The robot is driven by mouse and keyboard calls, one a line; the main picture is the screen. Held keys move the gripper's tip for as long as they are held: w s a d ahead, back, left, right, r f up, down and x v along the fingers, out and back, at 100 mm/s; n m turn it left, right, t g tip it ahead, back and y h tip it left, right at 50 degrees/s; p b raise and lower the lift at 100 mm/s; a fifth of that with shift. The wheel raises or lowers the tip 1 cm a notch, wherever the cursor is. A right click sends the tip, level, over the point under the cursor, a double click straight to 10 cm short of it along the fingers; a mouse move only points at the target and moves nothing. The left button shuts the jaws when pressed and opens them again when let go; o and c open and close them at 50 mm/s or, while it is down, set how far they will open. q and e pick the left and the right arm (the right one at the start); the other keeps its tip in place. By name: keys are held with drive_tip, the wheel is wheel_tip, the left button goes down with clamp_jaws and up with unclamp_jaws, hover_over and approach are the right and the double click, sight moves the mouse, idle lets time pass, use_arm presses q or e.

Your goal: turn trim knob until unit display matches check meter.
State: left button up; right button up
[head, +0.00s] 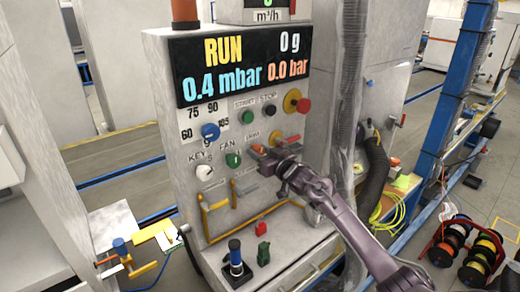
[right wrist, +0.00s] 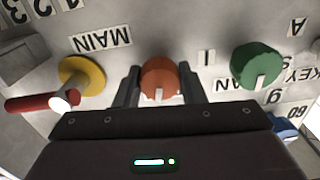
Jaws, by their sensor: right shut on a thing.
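The dark unit display (head: 243,66) in the head view reads RUN, 0 g, 0.4 mbar and 0.0 bar. A box marked m³/h (head: 268,15) stands above it; its green reading is cut off, and I cannot tell if it is the check meter. No trim label is readable, so I cannot confirm that this is the trim knob. My left gripper is out of view.
A green FAN knob (head: 233,160) and a blue knob (head: 210,131) are left of the gripper. The yellow MAIN disc (right wrist: 82,75) with its red handle (right wrist: 40,103) is close on the other side.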

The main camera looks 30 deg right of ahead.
drive_tip(key=m+p, duration=0.3)
drive_tip(key=m, duration=0.1)
drive_tip(key=shift+r+m, duration=0.15)
drive_tip(key=shift+m, duration=0.15)
drive_tip(key=shift+m+p, duration=1.1)
drive_tip(key=shift+m, duration=0.8)
drive_tip(key=o, duration=1)
drive_tip(key=shift+c, duration=0.2)
drive_tip(key=shift+s+f, duration=0.1)
drive_tip(key=shift+f, duration=0.1)
drive_tip(key=s+b, duration=0.1)
drive_tip(key=s, duration=0.6)
drive_tip(key=shift+s+d+b, duration=0.3)
drive_tip(key=shift+d, duration=0.05)
